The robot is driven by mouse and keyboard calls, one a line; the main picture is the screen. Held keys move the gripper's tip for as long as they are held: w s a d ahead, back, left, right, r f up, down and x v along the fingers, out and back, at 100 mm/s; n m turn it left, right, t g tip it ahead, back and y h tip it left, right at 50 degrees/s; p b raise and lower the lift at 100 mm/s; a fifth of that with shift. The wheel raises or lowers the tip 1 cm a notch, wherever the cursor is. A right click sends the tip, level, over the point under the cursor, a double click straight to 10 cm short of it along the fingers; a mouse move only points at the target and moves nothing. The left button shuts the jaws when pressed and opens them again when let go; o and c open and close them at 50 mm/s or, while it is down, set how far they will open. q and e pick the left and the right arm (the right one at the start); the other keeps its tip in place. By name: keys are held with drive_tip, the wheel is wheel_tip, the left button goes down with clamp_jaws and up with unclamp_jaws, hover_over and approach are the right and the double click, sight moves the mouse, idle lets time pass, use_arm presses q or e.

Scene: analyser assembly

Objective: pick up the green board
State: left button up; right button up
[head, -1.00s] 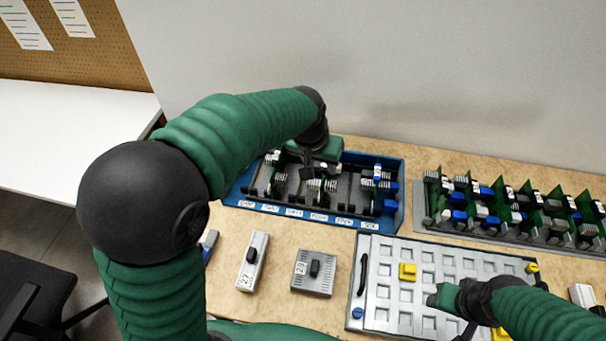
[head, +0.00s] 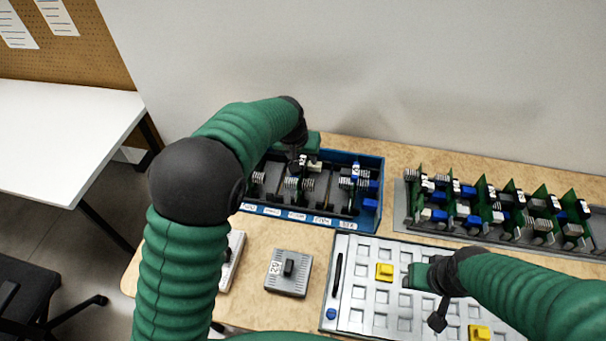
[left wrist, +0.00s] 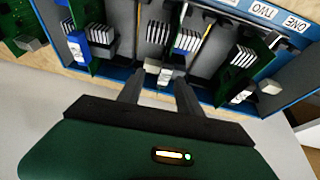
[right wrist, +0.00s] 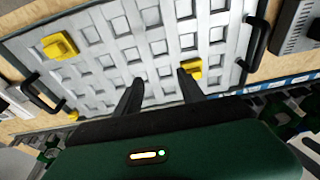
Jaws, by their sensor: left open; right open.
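Several green boards with grey finned blocks and blue parts stand upright in the blue rack (head: 362,219); one green board (left wrist: 254,50) shows in the left wrist view. My left gripper (head: 300,166) is over the rack's back. In the left wrist view my left gripper (left wrist: 160,92) is open, its fingers either side of a narrow board edge with a white and blue part (left wrist: 165,74), apart from it as far as I can tell. More green boards (head: 487,205) stand in a grey holder at right. My right gripper (right wrist: 160,88) is open and empty above the white panel.
The white gridded panel (head: 352,295) has yellow blocks (head: 384,272) and dark handles. A grey module (head: 288,272) lies left of it, and another pale module (head: 232,262) is partly behind my left arm. A wall stands behind the table. Bare tabletop shows between rack and panel.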

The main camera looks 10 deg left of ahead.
sight(301, 161)
use_arm(q)
drive_tip(key=x, duration=0.4)
drive_tip(key=shift+a+f, duration=0.15)
drive_tip(key=shift+w+a+f, duration=0.1)
drive_tip(key=shift+a+f, duration=0.1)
drive_tip(key=shift+a, duration=0.45)
drive_tip(key=shift+c, duration=1.4)
drive_tip(key=shift+d+r, duration=0.1)
drive_tip(key=shift+d, duration=0.55)
clamp_jaws()
drive_tip(key=shift+a, duration=0.35)
use_arm(e)
drive_tip(key=shift+a, duration=0.2)
